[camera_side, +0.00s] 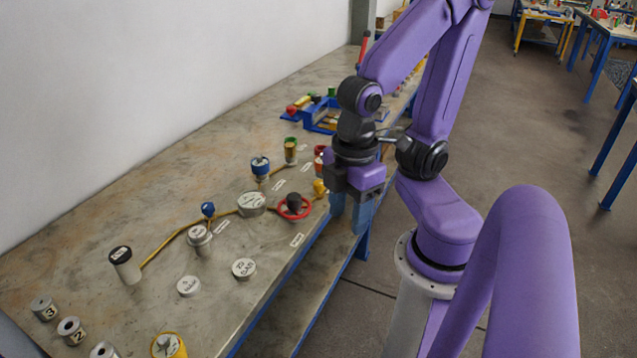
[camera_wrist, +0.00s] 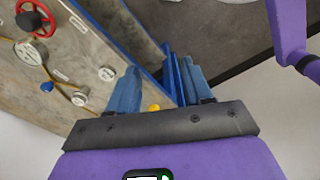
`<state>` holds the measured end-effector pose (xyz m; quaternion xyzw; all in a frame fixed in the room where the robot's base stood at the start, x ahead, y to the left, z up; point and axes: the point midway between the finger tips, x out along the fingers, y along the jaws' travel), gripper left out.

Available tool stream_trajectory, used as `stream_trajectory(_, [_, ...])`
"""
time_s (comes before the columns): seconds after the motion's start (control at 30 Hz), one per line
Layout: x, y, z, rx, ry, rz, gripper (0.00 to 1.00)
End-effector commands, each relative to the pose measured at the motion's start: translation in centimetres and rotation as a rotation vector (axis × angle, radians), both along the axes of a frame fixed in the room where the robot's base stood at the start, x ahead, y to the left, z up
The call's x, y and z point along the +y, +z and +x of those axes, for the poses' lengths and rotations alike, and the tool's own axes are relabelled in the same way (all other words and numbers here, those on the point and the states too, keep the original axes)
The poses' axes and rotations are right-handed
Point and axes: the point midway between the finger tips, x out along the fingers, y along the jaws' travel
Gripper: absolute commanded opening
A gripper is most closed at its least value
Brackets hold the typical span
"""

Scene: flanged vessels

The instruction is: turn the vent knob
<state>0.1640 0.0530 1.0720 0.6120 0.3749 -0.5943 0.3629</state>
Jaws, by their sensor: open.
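I cannot tell for certain which knob is the vent knob, as the labels are too small to read. In the side view there are a small blue knob (camera_side: 208,209) on a white-topped vessel (camera_side: 199,236), a red handwheel (camera_side: 293,207) with a dark hub, and a yellow knob (camera_side: 319,187). The handwheel also shows in the wrist view (camera_wrist: 35,19), at upper left, with a yellow part (camera_wrist: 154,107) close to the gripper body. My gripper (camera_side: 351,210) is open and empty, fingers down, right of the handwheel by the bench's front edge. Its blue fingers also show in the wrist view (camera_wrist: 160,78).
A worn bench (camera_side: 110,215) stands along a white wall. It carries a blue-topped vessel (camera_side: 260,168), a green-topped one (camera_side: 290,150), a black-capped cylinder (camera_side: 125,264), loose white discs (camera_side: 244,268), and a blue rack (camera_side: 322,115). A yellow hose (camera_side: 165,242) runs between fittings.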

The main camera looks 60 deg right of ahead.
Motion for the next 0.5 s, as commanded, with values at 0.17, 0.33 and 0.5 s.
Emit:
stream_trajectory(0.17, [0.1, 0.1, 1.4, -0.004, -0.017, -0.015, 0.62])
stream_trajectory(0.33, [-0.2, 0.1, 5.8, -0.014, -0.056, -0.064, 0.62])
stream_trajectory(0.5, [-1.6, 0.0, 11.1, -0.01, -0.098, -0.125, 0.62])
